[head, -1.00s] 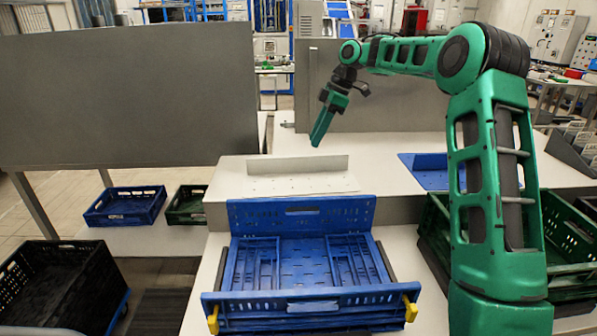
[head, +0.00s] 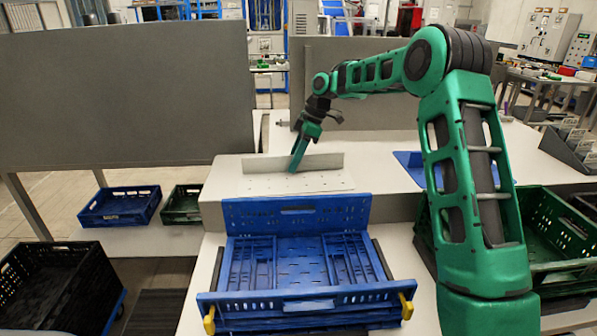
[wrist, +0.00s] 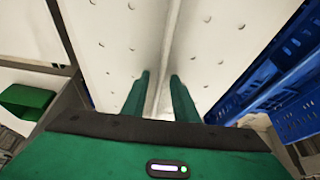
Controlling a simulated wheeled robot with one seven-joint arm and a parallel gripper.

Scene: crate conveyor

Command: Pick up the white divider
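The white divider (head: 270,164) stands upright on the raised white ledge (head: 225,186) behind the blue crate. In the wrist view the divider (wrist: 171,45) is a thin upright edge running away between my fingers. My gripper (head: 294,167) points down at the divider from above. In the wrist view my gripper (wrist: 160,85) has its two green fingers apart, one on each side of the divider, with a gap showing beside it. The fingertips' exact depth against the divider is hard to tell.
A blue folding crate (head: 300,305) with yellow latches lies in front of the ledge. A grey panel (head: 375,88) stands behind it. Blue (head: 120,206) and green (head: 181,204) crates sit at the left, with a black crate (head: 60,285) lower down. A green crate (head: 540,225) is at the right.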

